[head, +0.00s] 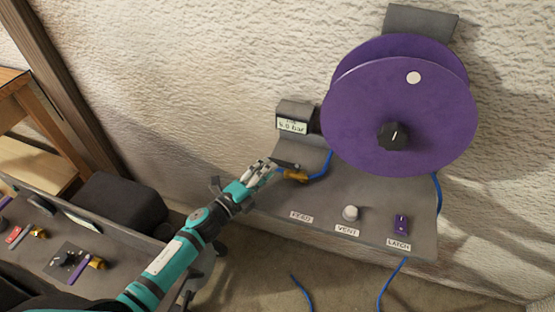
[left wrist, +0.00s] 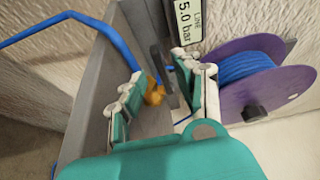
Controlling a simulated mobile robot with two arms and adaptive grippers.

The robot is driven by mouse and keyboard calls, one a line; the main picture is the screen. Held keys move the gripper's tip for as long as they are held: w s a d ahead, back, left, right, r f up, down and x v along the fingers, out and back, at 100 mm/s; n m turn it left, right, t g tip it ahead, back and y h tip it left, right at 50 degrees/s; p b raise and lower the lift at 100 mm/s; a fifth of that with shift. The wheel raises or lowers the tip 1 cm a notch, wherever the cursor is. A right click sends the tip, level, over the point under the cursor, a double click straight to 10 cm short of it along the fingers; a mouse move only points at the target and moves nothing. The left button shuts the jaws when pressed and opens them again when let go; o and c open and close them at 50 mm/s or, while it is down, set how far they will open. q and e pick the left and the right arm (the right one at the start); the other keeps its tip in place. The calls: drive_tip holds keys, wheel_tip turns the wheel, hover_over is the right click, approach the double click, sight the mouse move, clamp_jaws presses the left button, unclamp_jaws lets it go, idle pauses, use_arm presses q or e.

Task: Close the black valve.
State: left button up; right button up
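The black valve is a dark lever (head: 285,164) on a brass body (head: 297,176), mounted on the grey wall panel above the FEED label. My left gripper (head: 264,170) is at the lever's left end in the head view. In the left wrist view its two fingers (left wrist: 156,84) are apart, one on each side of the lever. I cannot tell whether either finger touches it. My right gripper is not in view.
A purple hose reel (head: 405,110) with a black knob projects right of the valve. A gauge (head: 296,119) reads 5.0 bar. Blue hose (head: 325,168) leaves the valve. A tray (head: 140,245) with fittings stands lower left.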

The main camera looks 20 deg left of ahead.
sight(278, 161)
use_arm(q)
drive_tip(key=x, duration=0.5)
drive_tip(key=shift+s, duration=0.1)
clamp_jaws()
idle(0.3)
